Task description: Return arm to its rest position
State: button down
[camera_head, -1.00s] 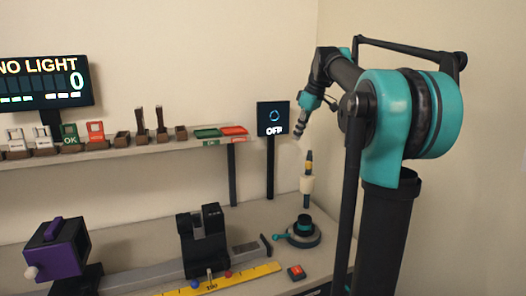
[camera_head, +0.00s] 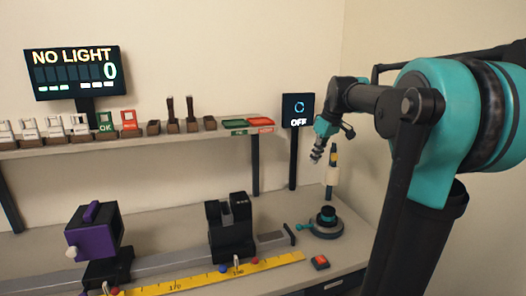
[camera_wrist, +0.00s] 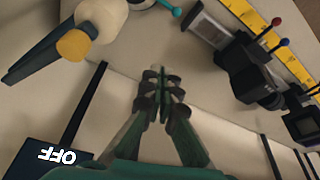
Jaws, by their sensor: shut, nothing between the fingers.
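My gripper (camera_head: 318,152) hangs from my teal and black arm at the right of the head view. It is above the bench, in front of the wall, just right of the small OFF screen (camera_head: 298,110). In the wrist view my gripper (camera_wrist: 157,78) shows its two fingers close together with nothing between them. The upright tool with a yellow band and pale handle (camera_head: 331,176) stands below and beside the gripper, apart from it as far as I can tell. In the wrist view its pale body and yellow end (camera_wrist: 75,45) show at the upper left.
A bench holds a purple box (camera_head: 92,235), a black holder (camera_head: 231,228) on a rail, a yellow ruler (camera_head: 205,275), a round teal-knobbed base (camera_head: 326,224) and a red button (camera_head: 320,262). A shelf (camera_head: 60,137) carries card holders and trays. The NO LIGHT display (camera_head: 72,73) reads 0.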

jog(key=s+f+m+t+h, duration=0.1)
jog(key=s+f+m, duration=0.6)
jog(key=s+f, duration=1.8)
notch_tip(320, 180, down, 4)
jog(key=shift+s+d+f+m+h, duration=0.1)
jog(key=shift+s+d+m+h, duration=0.25)
jog(key=shift+h, duration=0.25)
